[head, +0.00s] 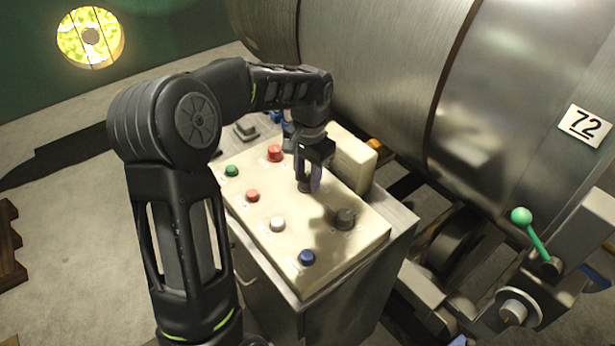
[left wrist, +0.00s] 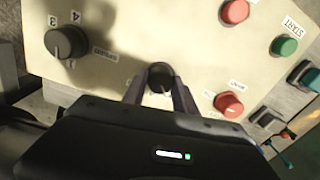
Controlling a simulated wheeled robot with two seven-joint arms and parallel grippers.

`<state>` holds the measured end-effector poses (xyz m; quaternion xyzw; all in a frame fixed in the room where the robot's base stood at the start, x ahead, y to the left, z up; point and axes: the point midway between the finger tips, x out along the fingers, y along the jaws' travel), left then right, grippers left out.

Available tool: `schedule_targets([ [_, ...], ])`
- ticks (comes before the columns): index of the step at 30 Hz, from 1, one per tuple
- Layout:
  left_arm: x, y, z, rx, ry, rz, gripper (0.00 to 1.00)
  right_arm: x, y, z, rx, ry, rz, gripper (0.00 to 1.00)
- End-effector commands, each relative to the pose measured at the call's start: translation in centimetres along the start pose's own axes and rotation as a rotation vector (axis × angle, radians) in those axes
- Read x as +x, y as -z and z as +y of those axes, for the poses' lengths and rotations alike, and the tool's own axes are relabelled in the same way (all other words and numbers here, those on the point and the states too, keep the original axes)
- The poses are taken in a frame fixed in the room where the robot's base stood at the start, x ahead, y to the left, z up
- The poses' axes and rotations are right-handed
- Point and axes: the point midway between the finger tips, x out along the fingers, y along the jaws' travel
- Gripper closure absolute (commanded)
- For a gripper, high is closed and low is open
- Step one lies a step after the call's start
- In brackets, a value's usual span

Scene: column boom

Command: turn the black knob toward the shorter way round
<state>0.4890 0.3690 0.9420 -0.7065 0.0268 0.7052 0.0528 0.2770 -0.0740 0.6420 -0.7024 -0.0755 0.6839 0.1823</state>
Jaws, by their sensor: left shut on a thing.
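The black knob (left wrist: 159,80) sits on the cream control panel between the fingers of my left gripper (left wrist: 160,88), in the left wrist view. The gripper is shut on it, one finger on each side. In the head view my left gripper (head: 310,182) reaches down onto the panel and mostly hides this knob. The knob's pointer and its labels cannot be made out. A larger dark grey knob (head: 345,218) stands apart in front; the left wrist view shows it (left wrist: 65,42) with 3 and 4 marked beside it. My right gripper is not in view.
The control panel (head: 325,267) also carries a green button (head: 231,171), red buttons (head: 252,195), a white button (head: 277,223) and a blue button (head: 307,257). A cream box (head: 348,160) stands behind the gripper. A large metal drum (head: 400,60) and a green-handled lever (head: 530,230) lie beyond.

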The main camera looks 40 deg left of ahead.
Motion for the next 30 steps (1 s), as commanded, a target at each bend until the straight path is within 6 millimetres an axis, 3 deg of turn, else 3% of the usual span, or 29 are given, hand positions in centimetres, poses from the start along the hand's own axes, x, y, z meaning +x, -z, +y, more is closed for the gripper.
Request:
schedule_targets([
  [14,-0.07,0.06,-0.05,-0.028,0.001,0.001,1.0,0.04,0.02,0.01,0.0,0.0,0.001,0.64],
  [15,-0.07,0.06,-0.05,-0.028,0.001,0.001,0.66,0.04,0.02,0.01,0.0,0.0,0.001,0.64],
  [23,-0.04,0.03,-0.02,-0.026,0.001,0.0,0.45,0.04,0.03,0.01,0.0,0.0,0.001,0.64],
  [30,-0.05,0.02,-0.01,-0.026,0.0,0.0,0.45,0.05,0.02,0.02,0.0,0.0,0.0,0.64],
])
